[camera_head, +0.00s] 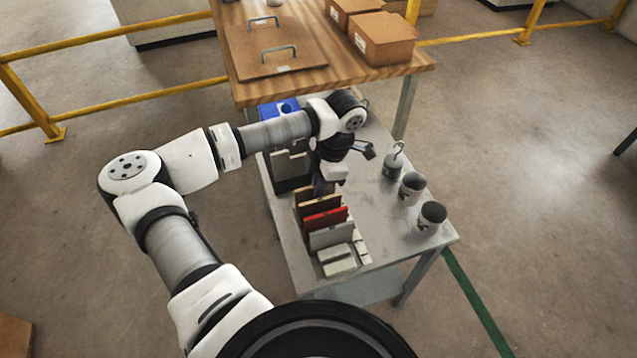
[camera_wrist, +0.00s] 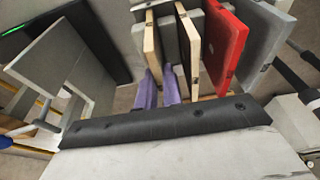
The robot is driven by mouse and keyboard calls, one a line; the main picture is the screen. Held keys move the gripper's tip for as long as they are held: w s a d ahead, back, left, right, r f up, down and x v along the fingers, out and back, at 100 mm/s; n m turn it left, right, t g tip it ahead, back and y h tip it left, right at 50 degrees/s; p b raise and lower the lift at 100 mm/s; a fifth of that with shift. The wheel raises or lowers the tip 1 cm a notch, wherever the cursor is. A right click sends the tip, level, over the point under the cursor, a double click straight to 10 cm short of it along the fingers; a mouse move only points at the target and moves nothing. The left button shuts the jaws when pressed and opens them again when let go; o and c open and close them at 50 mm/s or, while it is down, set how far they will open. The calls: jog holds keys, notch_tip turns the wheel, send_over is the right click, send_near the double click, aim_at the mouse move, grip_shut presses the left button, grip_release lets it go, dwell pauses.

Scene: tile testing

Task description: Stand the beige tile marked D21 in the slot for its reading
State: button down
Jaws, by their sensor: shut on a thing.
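My gripper (camera_wrist: 158,84) shows two purple fingers in the wrist view, shut on a thin beige tile (camera_wrist: 152,45). In the head view my gripper (camera_head: 322,187) is over the far end of a row of upright tiles. A second beige or brown tile (camera_wrist: 188,42) with a dark face stands just right of the held one; a brown tile (camera_head: 321,204) shows in the head view too. No D21 mark or slot reading is legible. The held tile's lower edge and the slot under it are hidden, so I cannot tell whether it is seated.
A red tile (camera_head: 325,219) and a grey tile (camera_head: 331,237) stand nearer in the row. Pale blocks (camera_head: 338,260) lie at its front. Two mugs (camera_head: 411,188) (camera_head: 431,217) and a hooked weight (camera_head: 393,166) stand right. A wooden bench (camera_head: 420,66) is behind.

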jog(key=c, duration=1.5)
grip_release()
